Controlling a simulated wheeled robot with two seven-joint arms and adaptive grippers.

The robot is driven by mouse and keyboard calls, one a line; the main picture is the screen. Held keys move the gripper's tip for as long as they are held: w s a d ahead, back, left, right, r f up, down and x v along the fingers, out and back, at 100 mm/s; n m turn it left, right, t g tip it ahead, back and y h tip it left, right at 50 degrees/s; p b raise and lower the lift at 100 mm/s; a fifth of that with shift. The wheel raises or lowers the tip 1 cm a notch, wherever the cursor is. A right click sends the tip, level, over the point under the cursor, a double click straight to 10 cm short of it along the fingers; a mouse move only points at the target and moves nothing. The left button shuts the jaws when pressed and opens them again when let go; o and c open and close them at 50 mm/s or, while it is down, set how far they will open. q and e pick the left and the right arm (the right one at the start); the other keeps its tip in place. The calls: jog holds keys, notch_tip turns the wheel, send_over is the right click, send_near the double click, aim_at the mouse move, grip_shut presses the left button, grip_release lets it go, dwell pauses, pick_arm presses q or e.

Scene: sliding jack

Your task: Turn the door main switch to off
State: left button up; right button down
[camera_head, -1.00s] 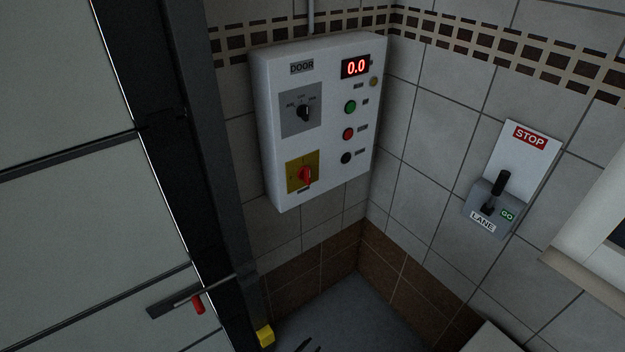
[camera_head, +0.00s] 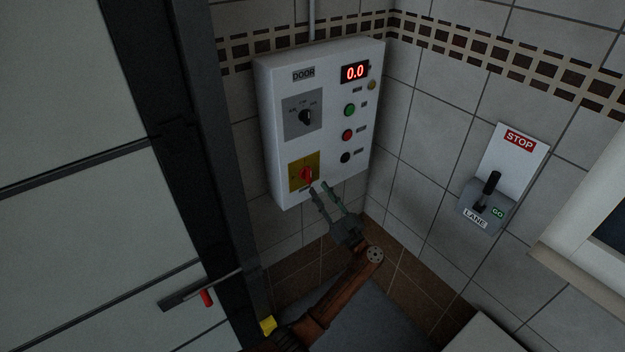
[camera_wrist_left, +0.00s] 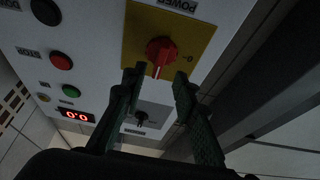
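The door main switch (camera_head: 307,174) is a red knob on a yellow plate (camera_head: 296,181), low on the white DOOR box (camera_head: 330,110). My left gripper (camera_head: 321,188) is just below and to the right of the knob in the head view, its fingers pointing up at it. In the left wrist view the red knob (camera_wrist_left: 161,51) sits beyond the gap between the two fingertips (camera_wrist_left: 158,78), which are spread apart with nothing between them. The POWER label (camera_wrist_left: 177,5) shows beside the yellow plate. My right gripper is not in view.
The box also carries a black selector (camera_head: 305,117), a green button (camera_head: 349,110), a red button (camera_head: 347,134) and a display reading 0.0 (camera_head: 355,72). A LANE lever (camera_head: 490,187) is on the right wall. A door (camera_head: 80,200) is at left.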

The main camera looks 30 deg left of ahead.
aim_at(311, 177)
pick_arm(q)
jog(key=shift+x, duration=2.7)
jog(key=shift+c, duration=0.5)
grip_shut()
